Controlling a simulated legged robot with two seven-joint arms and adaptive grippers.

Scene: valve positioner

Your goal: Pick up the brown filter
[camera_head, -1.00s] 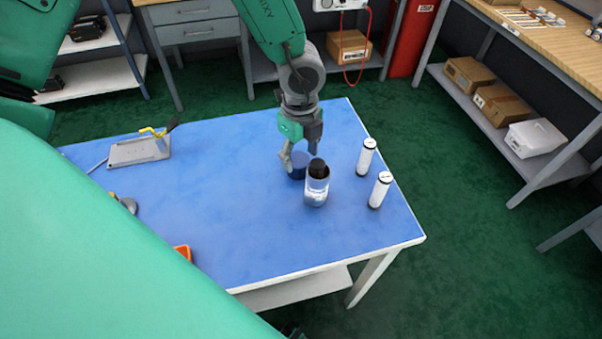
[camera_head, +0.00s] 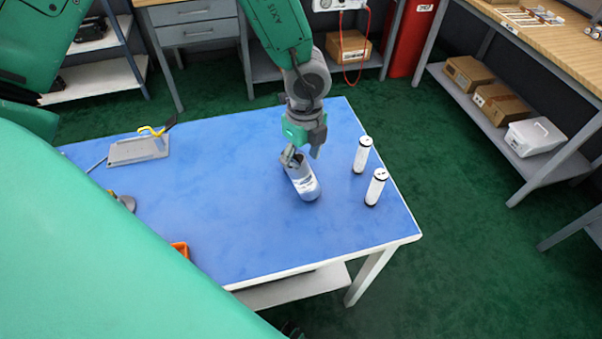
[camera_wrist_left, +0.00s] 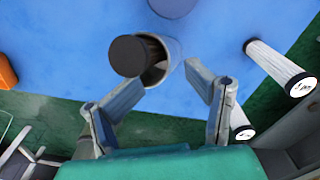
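The brown filter (camera_wrist_left: 152,50) has a dark round end cap and stands tilted in the mouth of a pale cylindrical housing (camera_head: 303,182) on the blue table. In the wrist view the housing's rim (camera_wrist_left: 160,75) shows around it. The housing leans in the head view, its top toward my left gripper (camera_head: 300,155). In the wrist view my left gripper (camera_wrist_left: 166,76) is open, its fingers apart at the housing's near side; whether they touch it I cannot tell. The filter is hidden behind the gripper in the head view. My right gripper is not in view.
Two white filters (camera_head: 362,155) (camera_head: 375,188) stand right of the housing. A dark blue round part (camera_wrist_left: 172,5) shows at the wrist view's top edge. A grey stand (camera_head: 138,150) with a yellow part is at the table's back left, an orange item (camera_head: 181,250) near the front.

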